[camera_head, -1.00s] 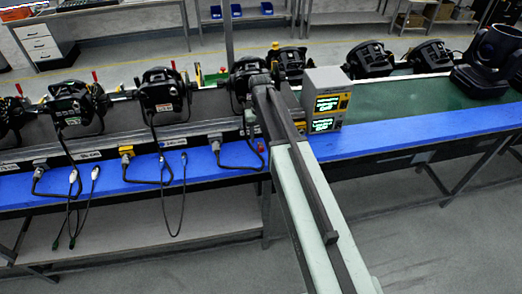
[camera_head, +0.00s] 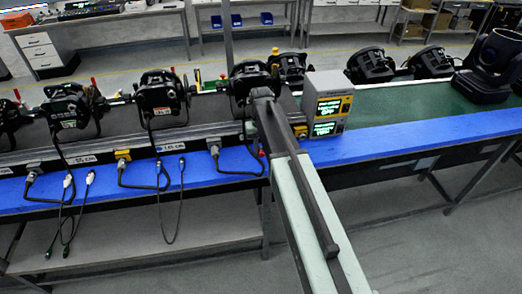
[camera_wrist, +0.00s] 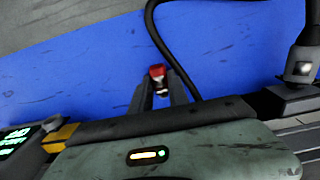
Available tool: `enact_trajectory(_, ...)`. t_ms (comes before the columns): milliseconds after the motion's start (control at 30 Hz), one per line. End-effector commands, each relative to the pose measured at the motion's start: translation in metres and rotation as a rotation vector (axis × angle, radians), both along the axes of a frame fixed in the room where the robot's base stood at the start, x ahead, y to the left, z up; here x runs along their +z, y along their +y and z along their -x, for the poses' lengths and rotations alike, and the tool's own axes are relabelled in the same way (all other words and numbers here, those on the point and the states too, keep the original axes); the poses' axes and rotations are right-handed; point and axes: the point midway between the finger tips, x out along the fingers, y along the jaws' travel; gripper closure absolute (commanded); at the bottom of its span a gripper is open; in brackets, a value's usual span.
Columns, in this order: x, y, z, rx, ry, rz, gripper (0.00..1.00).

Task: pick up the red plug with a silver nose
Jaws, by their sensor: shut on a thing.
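In the wrist view the red plug (camera_wrist: 157,71) sits between the tips of my gripper (camera_wrist: 160,84), with its red end facing away from the wrist. A small pale, silvery part shows just below the red, between the fingers. My gripper is shut on it, over the blue bench edge strip (camera_wrist: 80,75). In the head view my arm hides most of the gripper. A small red spot, likely the plug (camera_head: 262,153), shows just left of the arm over the blue strip. I cannot tell whether the plug touches the strip.
A black cable (camera_wrist: 175,62) curves close beside the right finger. A grey connector (camera_wrist: 302,62) stands at the right. Stacked display boxes (camera_head: 328,104) stand right of my arm. Several stage lamps (camera_head: 160,92) line the bench, with cables hanging over its front.

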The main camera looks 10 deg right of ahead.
Motion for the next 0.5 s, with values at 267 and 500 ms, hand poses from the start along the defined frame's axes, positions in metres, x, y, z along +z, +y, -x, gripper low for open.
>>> enact_trajectory(267, 0.028, 0.000, 0.000, 0.000, 0.000, 0.000, 1.00)
enact_trajectory(500, 0.038, -0.002, 0.034, -0.001, 0.000, 0.000, 1.00)
